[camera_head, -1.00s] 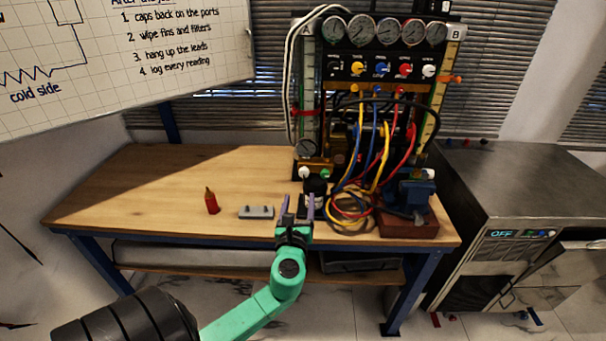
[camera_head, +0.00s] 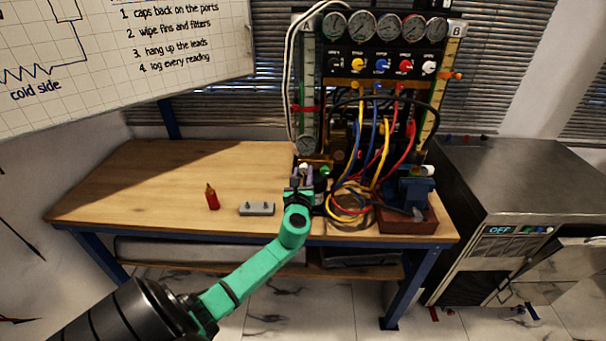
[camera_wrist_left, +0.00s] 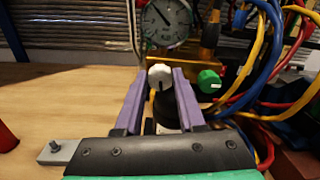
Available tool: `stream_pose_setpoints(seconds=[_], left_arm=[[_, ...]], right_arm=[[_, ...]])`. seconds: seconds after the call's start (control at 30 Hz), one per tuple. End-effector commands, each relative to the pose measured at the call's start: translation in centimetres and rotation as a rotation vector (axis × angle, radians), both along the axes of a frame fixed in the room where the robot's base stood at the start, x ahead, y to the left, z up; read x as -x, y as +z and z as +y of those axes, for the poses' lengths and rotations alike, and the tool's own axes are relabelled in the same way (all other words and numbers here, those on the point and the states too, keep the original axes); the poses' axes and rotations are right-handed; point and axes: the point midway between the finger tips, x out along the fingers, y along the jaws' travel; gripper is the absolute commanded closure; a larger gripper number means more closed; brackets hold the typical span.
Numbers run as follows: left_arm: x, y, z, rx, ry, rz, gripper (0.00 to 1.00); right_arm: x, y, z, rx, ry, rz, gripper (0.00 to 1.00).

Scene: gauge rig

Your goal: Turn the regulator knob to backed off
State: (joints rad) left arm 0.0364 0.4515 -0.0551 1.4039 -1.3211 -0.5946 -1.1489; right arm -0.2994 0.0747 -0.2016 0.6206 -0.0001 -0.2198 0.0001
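A white knob (camera_wrist_left: 160,76) shows between the fingertips of my left gripper (camera_wrist_left: 160,85) in the left wrist view. The fingers are open, one on each side of it; I cannot tell whether they touch it. A green knob (camera_wrist_left: 209,81) is just right of the fingers, and a round dial gauge (camera_wrist_left: 166,22) is above. Which knob is the regulator's is not marked. In the head view my left gripper (camera_head: 301,178) is at the rig's lower left, beside the green knob (camera_head: 324,170) and below the gauge (camera_head: 306,146). My right gripper is not in view.
A dark bottle-like object (camera_wrist_left: 163,108) is partly hidden between the fingers. Coloured hoses (camera_head: 350,207) loop to the right, near a blue vise (camera_head: 412,190). A grey block (camera_head: 257,209) and a red pointed object (camera_head: 212,198) sit left. The wooden bench's left side (camera_head: 140,185) is clear.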

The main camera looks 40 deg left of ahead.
Motion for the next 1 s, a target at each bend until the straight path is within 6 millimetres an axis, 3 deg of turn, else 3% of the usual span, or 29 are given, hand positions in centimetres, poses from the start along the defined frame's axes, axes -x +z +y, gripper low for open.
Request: stream_pose_setpoints(seconds=[0.47,1.0], left_arm=[[0.0,-0.3,0.0,0.086,-0.001,-0.058,1.00],[0.1,-0.6,0.0,0.471,-0.002,-0.323,1.00]], right_arm=[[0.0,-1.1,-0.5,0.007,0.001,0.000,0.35],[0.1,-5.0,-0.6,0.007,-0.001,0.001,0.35]])
